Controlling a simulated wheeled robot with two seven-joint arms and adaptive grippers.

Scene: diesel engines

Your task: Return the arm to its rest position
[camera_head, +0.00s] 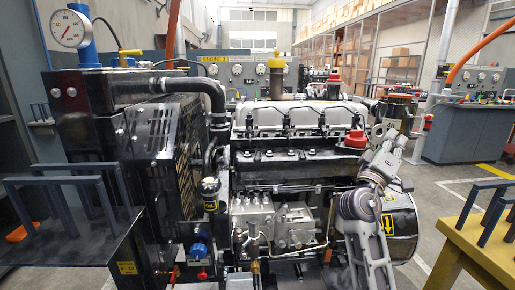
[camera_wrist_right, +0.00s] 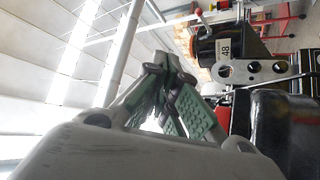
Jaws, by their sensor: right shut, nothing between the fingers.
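My right arm rises from the bottom of the head view in front of the engine's right side. Its right gripper (camera_head: 392,146) points upward beside the round drum end of the engine. In the wrist view the right gripper (camera_wrist_right: 160,75) shows its green-padded fingers closed together, with nothing held. The diesel engine (camera_head: 280,165) fills the middle of the head view, with a red cap (camera_head: 355,140) on top, left of the gripper. My left gripper is not in view.
A yellow stand (camera_head: 480,252) with dark racks is at the right. A black table (camera_head: 60,245) with similar racks is at the left. Open floor (camera_head: 440,190) lies to the right.

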